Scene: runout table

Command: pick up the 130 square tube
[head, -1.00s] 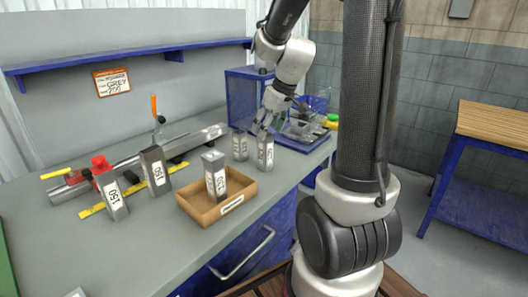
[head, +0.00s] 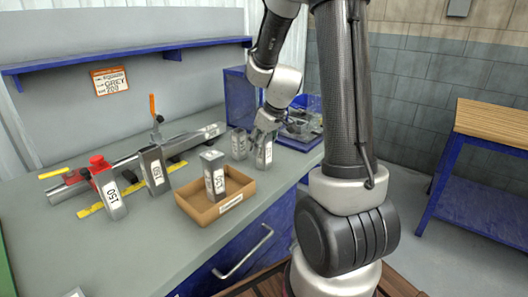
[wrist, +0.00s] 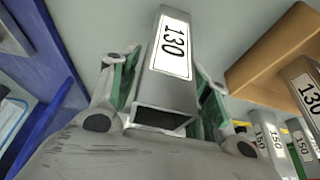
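A grey square tube labelled 130 (wrist: 168,60) stands upright between the fingers of my gripper (wrist: 168,85) in the wrist view, its open top end towards the camera. The fingers with green pads are on either side of it, with what look like narrow gaps; the gripper looks open. In the head view this tube (head: 264,153) stands on the bench right of the tray, with my gripper (head: 267,122) at its top. Another tube labelled 130 (wrist: 308,88) shows at the right of the wrist view; it stands in the tray in the head view (head: 214,178).
A cardboard tray (head: 205,218) stands left of the gripper. A further grey tube (head: 239,145) stands close behind-left of the gripped spot. Two tubes labelled 150 (head: 112,198) (head: 155,172) stand by a long rail (head: 190,140). A blue bin (head: 302,125) lies at the right.

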